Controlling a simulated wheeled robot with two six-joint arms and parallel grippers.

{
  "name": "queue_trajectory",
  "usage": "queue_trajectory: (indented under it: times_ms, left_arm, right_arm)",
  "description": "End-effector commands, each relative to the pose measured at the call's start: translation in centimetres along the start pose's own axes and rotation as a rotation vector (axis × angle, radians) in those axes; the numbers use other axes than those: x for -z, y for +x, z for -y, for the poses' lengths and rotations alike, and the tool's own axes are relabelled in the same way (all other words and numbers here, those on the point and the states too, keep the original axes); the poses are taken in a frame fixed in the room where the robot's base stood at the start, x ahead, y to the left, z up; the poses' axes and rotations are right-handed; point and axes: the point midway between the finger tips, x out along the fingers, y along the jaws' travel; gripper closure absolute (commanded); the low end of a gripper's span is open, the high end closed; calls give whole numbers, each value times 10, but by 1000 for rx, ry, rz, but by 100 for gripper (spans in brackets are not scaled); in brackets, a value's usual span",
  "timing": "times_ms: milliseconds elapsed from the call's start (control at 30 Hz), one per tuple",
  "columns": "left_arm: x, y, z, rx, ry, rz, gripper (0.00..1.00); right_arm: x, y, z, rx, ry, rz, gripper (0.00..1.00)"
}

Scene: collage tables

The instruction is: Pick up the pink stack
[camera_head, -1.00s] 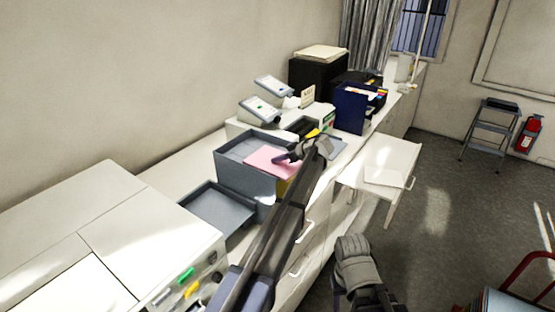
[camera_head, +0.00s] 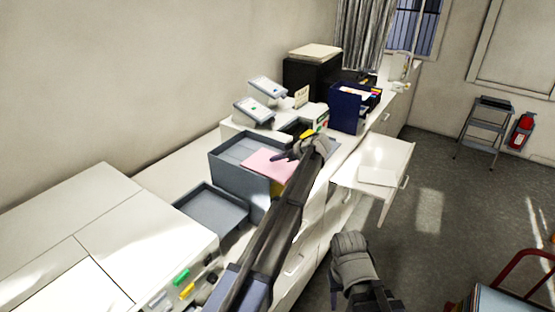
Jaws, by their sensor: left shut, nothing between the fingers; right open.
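The pink stack (camera_head: 268,165) lies in a grey open bin (camera_head: 228,174) on the white counter, with a bit of yellow below its right end. My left gripper (camera_head: 284,156) is at the upper right of the pink stack, its dark fingers just over the stack's edge; it is shut and holds nothing. I cannot tell whether it touches the stack. My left forearm hides the right side of the bin. My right gripper (camera_head: 338,290) is low over the floor, away from the counter; it is open, though its fingers are mostly hidden.
A grey tray (camera_head: 212,208) sits in front of the bin. Two tilted panels (camera_head: 262,93), a dark blue holder (camera_head: 347,110) and a black box (camera_head: 310,76) stand behind. A pulled-out white shelf (camera_head: 362,154) carries papers. A red fire extinguisher (camera_head: 520,131) is far right.

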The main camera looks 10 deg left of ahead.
Motion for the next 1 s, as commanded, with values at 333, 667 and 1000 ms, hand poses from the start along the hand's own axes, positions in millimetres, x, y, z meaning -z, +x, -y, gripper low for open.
queue_trajectory:
  times_ms: [333, 667, 1000]
  left_arm:
    - [-40, -56, -1, -6, 3, -1, 100]
    - [-65, -92, -1, -4, 2, -1, 100]
    - [-68, -97, -1, -3, 2, -1, 100]
  right_arm:
    - [0, 1, 0, 0, 0, 0, 50]
    - [0, 1, 0, 0, 0, 0, 50]
    - [0, 1, 0, 0, 0, 0, 50]
